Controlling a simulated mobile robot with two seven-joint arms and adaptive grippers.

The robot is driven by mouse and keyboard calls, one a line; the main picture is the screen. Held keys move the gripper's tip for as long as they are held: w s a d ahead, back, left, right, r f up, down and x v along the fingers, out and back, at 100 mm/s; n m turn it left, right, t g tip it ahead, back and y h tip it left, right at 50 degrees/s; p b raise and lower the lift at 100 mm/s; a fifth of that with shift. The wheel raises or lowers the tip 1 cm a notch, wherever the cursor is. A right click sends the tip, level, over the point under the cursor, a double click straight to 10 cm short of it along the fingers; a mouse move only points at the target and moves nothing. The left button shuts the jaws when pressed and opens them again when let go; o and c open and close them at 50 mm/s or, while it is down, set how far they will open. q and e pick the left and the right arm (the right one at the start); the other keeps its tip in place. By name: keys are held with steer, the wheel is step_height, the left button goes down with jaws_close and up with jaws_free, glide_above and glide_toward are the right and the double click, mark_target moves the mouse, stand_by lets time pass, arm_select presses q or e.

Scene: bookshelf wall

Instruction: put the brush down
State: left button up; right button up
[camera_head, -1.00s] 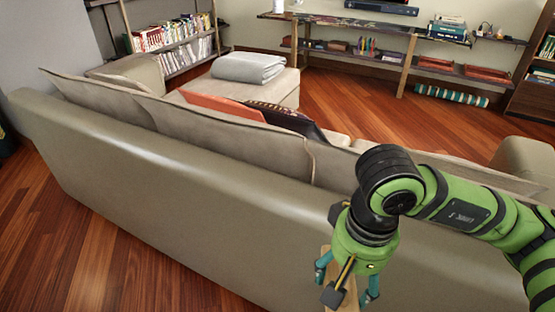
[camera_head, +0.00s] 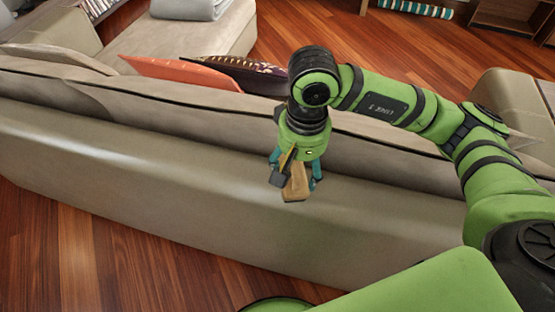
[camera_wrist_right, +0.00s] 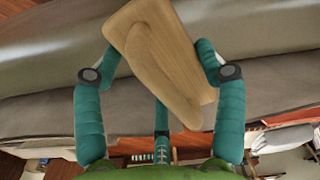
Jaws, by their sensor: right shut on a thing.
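The brush (camera_head: 296,186) is a pale wooden piece, held by my right gripper (camera_head: 295,174) with its teal fingers around it. In the head view it shows in front of the back of the beige sofa (camera_head: 150,190); I cannot tell whether it touches the sofa. In the right wrist view the brush (camera_wrist_right: 160,60) sits tilted between the teal fingers of the right gripper (camera_wrist_right: 155,70), its broad wooden face towards the camera. No bristles show. My left gripper is not in view.
An orange cushion (camera_head: 180,74) and a dark patterned cushion (camera_head: 250,72) lean on the sofa's far side. A folded grey blanket (camera_head: 190,8) lies at the top. Wooden floor (camera_head: 110,255) is clear at the lower left. An armrest (camera_head: 515,100) stands at the right.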

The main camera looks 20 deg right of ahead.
mark_target(282, 157)
steer(key=w+f, duration=0.1)
steer(key=w+a+f, duration=0.1)
steer(key=w, duration=0.1)
steer(key=w+f+p, duration=0.1)
steer(key=w, duration=0.1)
steer(key=shift+w+a, duration=0.15)
steer(key=shift+a, duration=0.05)
steer(key=shift+w+f, duration=0.4)
step_height(282, 157, down, 3)
steer(key=shift+f+p, duration=0.1)
steer(key=shift+p, duration=0.7)
steer(key=shift+f, duration=0.3)
steer(key=shift+f, duration=0.1)
steer(key=shift+f, duration=0.1)
steer(key=o, duration=1)
